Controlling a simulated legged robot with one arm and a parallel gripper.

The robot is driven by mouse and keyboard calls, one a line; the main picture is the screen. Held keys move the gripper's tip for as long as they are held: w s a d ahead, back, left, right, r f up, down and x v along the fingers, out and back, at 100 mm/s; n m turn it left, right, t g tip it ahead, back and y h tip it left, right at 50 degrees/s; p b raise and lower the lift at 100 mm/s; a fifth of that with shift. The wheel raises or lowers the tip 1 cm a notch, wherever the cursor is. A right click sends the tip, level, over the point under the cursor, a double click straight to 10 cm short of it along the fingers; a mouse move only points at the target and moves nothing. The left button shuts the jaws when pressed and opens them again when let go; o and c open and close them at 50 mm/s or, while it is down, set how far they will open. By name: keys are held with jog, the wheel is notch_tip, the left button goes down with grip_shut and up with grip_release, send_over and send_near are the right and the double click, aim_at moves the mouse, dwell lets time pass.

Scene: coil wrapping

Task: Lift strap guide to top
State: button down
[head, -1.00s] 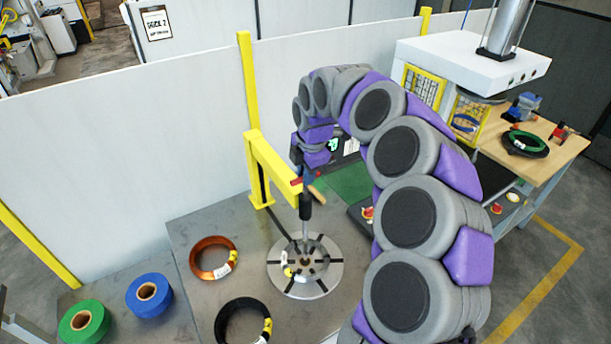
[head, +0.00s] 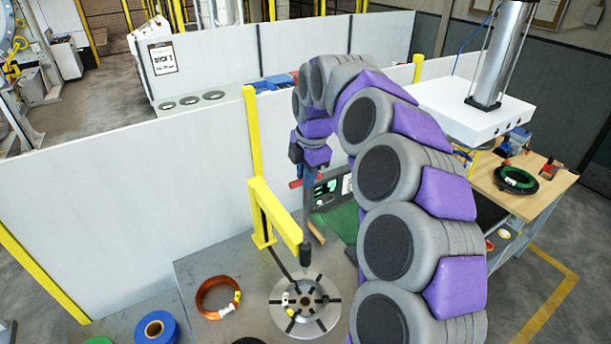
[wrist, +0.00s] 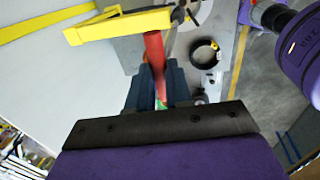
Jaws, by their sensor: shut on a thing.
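The strap guide appears to be the dark vertical rod (head: 306,205) at the end of the yellow arm. It has a red handle (head: 295,184) at its top and a black lower end (head: 305,254) just under the arm tip, clear above the round slotted plate (head: 284,318). My gripper (head: 309,172) is at the handle's height, above the yellow arm. In the wrist view the red handle (wrist: 154,48) runs between the jaws of my gripper (wrist: 158,72), which are shut on it. The fingertip contact is partly hidden in the head view.
The yellow post and arm (head: 272,212) stand close at left, before a white partition (head: 120,200). A copper coil (head: 216,298) and a blue roll (head: 156,328) lie left of the plate. A press (head: 480,108) and wooden bench (head: 530,195) stand at right.

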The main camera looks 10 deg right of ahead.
jog(key=shift+w+r, duration=0.2)
jog(key=shift+r, duration=0.2)
jog(key=c, duration=1.5)
grip_release()
jog(key=o, duration=0.4)
jog(key=shift+f, duration=0.15)
jog(key=shift+o, duration=0.2)
jog(key=shift+s, duration=0.1)
jog(key=s+d+r+p, duration=0.1)
jog(key=s+r+p, duration=0.1)
jog(key=r, duration=1.5)
jog(key=shift+s+p, duration=0.4)
jog(key=shift+s, duration=0.1)
jog(key=s+f+m+g+b, duration=0.2)
jog(key=s+f+m+b, duration=0.8)
jog(key=s+f, duration=0.9)
jog(key=s+a+f+m+g+b, duration=0.1)
jog(key=s+f+m+b, duration=1)
jog(key=s+f, duration=0.9)
notch_tip(320, 180, down, 8)
jog(key=b, duration=0.3)
jog(key=shift+a+r+m+g+h, duration=0.2)
jog(key=shift+a+m+g+h, duration=0.1)
jog(key=shift+g+h, duration=0.1)
